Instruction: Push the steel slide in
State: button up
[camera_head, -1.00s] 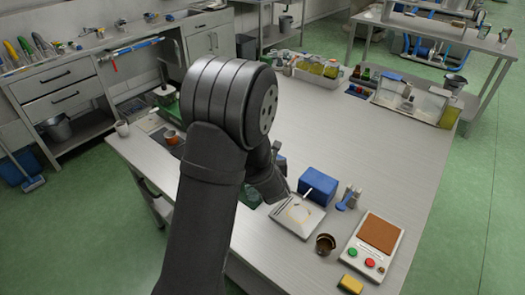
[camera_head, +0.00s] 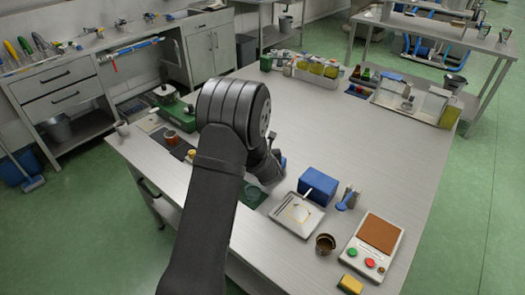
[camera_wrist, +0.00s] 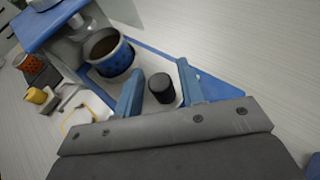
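In the wrist view my gripper (camera_wrist: 160,92) shows its two blue fingers on either side of a short black knob (camera_wrist: 161,82). The fingers are apart, with a gap on the left of the knob; the right finger is close to it, and I cannot tell whether they touch. The knob stands over a pale strip that looks like the steel slide (camera_wrist: 139,75), within a blue frame (camera_wrist: 215,86). A blue cup with dark contents (camera_wrist: 109,52) sits beside the knob. In the head view my arm hides the gripper and most of this device.
In the head view a steel tray (camera_head: 285,222), a blue block (camera_head: 318,185), a brown cup (camera_head: 325,243) and a button panel (camera_head: 350,266) lie to the right. An orange-brown pot (camera_head: 171,137) stands left. The table's middle (camera_head: 330,130) is clear.

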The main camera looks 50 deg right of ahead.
grip_shut()
jog(key=shift+w, duration=1.9)
jog(key=shift+o, duration=1.3)
grip_release()
jog(key=shift+w, duration=0.1)
jog(key=shift+s, duration=0.2)
jog(key=shift+s+a+r, duration=0.2)
jog(key=shift+a, duration=0.05)
jog(key=v, duration=1.6)
jog(key=shift+s+a, duration=0.15)
jog(key=shift+a, duration=0.05)
jog(key=shift+r, duration=0.15)
